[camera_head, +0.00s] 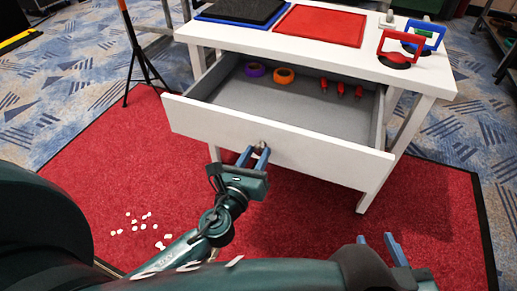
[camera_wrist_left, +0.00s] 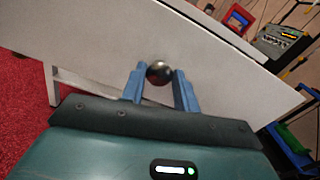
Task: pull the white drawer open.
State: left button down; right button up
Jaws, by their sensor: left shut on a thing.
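The white drawer (camera_head: 280,140) is pulled well out of the white table (camera_head: 340,62) in the head view. Its front panel also shows in the left wrist view (camera_wrist_left: 100,40). A dark round knob (camera_wrist_left: 159,72) sits on that panel. My left gripper (camera_head: 254,156) is shut on the knob, with one blue finger on each side; it also shows in the left wrist view (camera_wrist_left: 160,88). My right gripper (camera_head: 396,248) is low at the right in the head view, away from the drawer. Only part of it shows, and its finger gap is unclear.
Inside the drawer lie a purple roll (camera_head: 255,70), an orange roll (camera_head: 284,75) and red items (camera_head: 341,88). On the table are a red mat (camera_head: 320,25), a black pad (camera_head: 243,10) and suction lifters (camera_head: 398,52). White bits (camera_head: 139,223) lie on the red carpet (camera_head: 130,175). A tripod (camera_head: 139,60) stands at left.

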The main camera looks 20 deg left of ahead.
pick_arm(q)
jog(key=shift+s, duration=0.45)
pick_arm(e)
jog(key=shift+s+f, duration=0.15)
jog(key=shift+s, duration=0.1)
pick_arm(q)
jog(key=c, duration=1.1)
grip_release()
jog(key=shift+o, duration=0.2)
notch_tip(320, 180, up, 10)
jog(key=p, duration=0.6)
jog(key=shift+p, duration=0.3)
pick_arm(e)
notch_tip(320, 180, up, 6)
jog(key=s+d+m, duration=0.1)
jog(key=d+m, duration=0.1)
jog(key=shift+s+h, duration=0.4)
